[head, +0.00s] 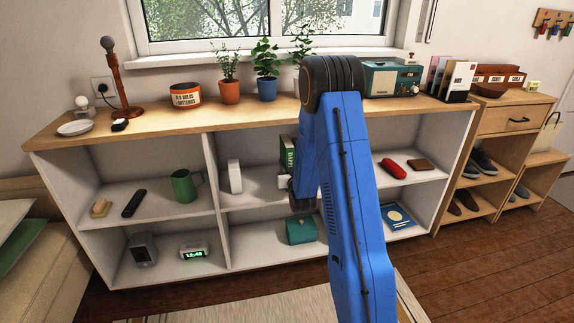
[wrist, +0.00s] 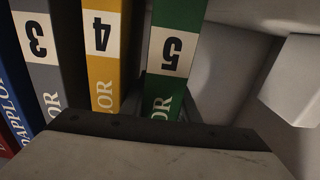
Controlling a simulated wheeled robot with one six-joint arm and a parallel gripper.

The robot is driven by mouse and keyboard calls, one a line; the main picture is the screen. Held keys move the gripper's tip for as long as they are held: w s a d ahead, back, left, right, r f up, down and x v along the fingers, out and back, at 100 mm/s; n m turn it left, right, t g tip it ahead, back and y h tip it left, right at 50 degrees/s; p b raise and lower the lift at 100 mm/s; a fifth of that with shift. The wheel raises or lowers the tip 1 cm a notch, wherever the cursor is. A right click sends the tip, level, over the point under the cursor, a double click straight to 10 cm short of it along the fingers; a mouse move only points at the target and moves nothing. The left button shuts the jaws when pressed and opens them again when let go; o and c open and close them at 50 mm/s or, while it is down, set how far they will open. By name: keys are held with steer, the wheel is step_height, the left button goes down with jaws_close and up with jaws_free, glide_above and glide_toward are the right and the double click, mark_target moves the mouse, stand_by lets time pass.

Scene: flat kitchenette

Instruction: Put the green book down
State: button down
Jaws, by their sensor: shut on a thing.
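The green book (wrist: 176,40) stands upright in the upper middle shelf compartment, its spine marked 5, which appears upside down in the wrist view. In the head view only part of its green spine (head: 287,155) shows to the left of my blue arm. My gripper (wrist: 163,104) is shut on the lower part of the green book, with dark fingers on either side of the spine. A yellow book (wrist: 103,50) marked 4 stands beside it with a narrow gap. Whether the green book touches the shelf board is hidden.
A grey book (wrist: 40,60) and blue and red ones continue the row. A white box (head: 235,176) stands left of the green book in the head view.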

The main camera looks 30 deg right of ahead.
steer(key=shift+f, duration=0.1)
steer(key=c, duration=1.6)
jaws_free()
steer(key=shift+c, duration=0.2)
